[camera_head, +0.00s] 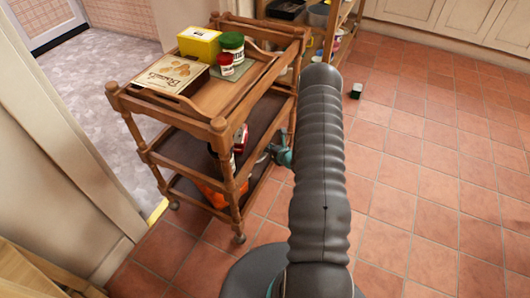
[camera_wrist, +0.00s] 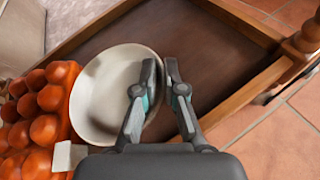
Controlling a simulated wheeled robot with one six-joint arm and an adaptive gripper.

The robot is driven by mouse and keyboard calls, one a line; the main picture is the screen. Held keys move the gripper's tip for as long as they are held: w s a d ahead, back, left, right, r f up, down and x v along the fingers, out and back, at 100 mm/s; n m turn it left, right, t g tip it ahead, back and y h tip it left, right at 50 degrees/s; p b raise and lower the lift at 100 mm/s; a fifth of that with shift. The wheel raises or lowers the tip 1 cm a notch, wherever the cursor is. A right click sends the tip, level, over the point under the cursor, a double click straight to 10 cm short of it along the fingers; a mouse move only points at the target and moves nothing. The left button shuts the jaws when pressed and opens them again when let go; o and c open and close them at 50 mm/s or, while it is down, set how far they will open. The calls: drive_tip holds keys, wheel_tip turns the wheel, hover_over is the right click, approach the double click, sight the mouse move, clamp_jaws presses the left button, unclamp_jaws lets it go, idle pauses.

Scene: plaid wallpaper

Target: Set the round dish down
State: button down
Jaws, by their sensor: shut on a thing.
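The round dish (camera_wrist: 100,95) is pale and shallow. In the wrist view it is tilted over the dark lower shelf (camera_wrist: 205,45) of a wooden trolley. My gripper (camera_wrist: 160,68) is shut on its right rim, one finger inside and one outside. I cannot tell whether the dish touches the shelf. In the head view my gripper (camera_head: 272,152) reaches into the trolley's side at lower-shelf height, partly behind my arm. I cannot make out the dish there.
An orange egg tray (camera_wrist: 48,98) is close on the dish's left; it also shows low in the trolley (camera_head: 213,192). The trolley's top (camera_head: 238,88) holds a box, a yellow pack and jars. The shelf right of the gripper is bare.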

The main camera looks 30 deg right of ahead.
drive_tip(key=shift+a+f, duration=0.1)
drive_tip(key=shift+f, duration=1.95)
drive_tip(key=shift+f, duration=0.25)
drive_tip(key=c, duration=1.3)
unclamp_jaws()
drive_tip(key=shift+r, duration=0.1)
drive_tip(key=shift+o, duration=0.2)
drive_tip(key=shift+r, duration=0.25)
drive_tip(key=v, duration=1.1)
drive_tip(key=shift+s, duration=0.4)
drive_tip(key=shift+r, duration=0.1)
